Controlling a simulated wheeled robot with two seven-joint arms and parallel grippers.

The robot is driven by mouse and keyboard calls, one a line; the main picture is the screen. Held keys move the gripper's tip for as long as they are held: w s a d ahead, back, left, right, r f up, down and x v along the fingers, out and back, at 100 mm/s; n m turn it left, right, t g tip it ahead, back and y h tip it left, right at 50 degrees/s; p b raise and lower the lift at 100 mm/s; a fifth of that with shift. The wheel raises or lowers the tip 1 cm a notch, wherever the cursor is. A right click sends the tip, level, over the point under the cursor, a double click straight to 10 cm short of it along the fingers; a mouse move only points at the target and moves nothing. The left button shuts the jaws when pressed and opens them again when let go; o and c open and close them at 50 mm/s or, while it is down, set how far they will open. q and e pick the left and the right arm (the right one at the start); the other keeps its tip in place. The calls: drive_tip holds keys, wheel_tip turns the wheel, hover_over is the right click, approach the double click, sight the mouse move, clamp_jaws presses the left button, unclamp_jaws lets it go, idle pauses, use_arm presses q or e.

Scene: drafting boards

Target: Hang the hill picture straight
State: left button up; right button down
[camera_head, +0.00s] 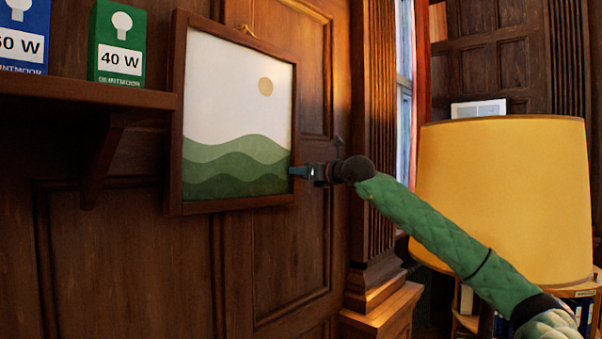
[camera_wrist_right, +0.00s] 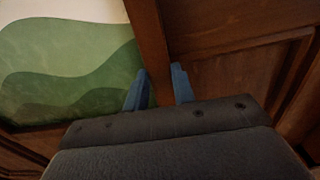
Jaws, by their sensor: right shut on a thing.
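The hill picture (camera_head: 236,110), with green hills, a pale sky and a tan sun in a brown wooden frame, hangs on the panelled wall in the head view. A small hook or cord (camera_head: 246,30) shows above its top edge. The picture looks tilted in the head view, but perspective makes the amount hard to judge. My right gripper (camera_head: 300,172) is at the lower part of the frame's right side. In the right wrist view its two blue fingers (camera_wrist_right: 160,88) stand on either side of the frame's side bar (camera_wrist_right: 150,45), shut on it. My left gripper is not in view.
A wooden shelf (camera_head: 80,93) left of the picture holds a green 40 W box (camera_head: 118,45) and a blue 60 W box (camera_head: 24,35). A large yellow lampshade (camera_head: 505,195) stands at the right, close to my right arm. The wall below the picture is clear.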

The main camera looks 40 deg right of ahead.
drive_tip(key=shift+d+r, duration=0.3)
drive_tip(key=shift+d, duration=0.3)
drive_tip(key=c, duration=1.2)
unclamp_jaws()
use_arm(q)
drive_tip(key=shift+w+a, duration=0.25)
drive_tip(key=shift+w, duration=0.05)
use_arm(e)
drive_tip(key=shift+o, duration=0.2)
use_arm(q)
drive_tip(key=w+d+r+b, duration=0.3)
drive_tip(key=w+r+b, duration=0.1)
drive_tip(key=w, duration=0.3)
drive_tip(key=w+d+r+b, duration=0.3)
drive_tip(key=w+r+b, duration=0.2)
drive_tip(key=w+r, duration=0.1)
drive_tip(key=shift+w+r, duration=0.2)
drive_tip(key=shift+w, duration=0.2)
use_arm(e)
drive_tip(key=s, duration=0.7)
drive_tip(key=shift+s+d, duration=0.35)
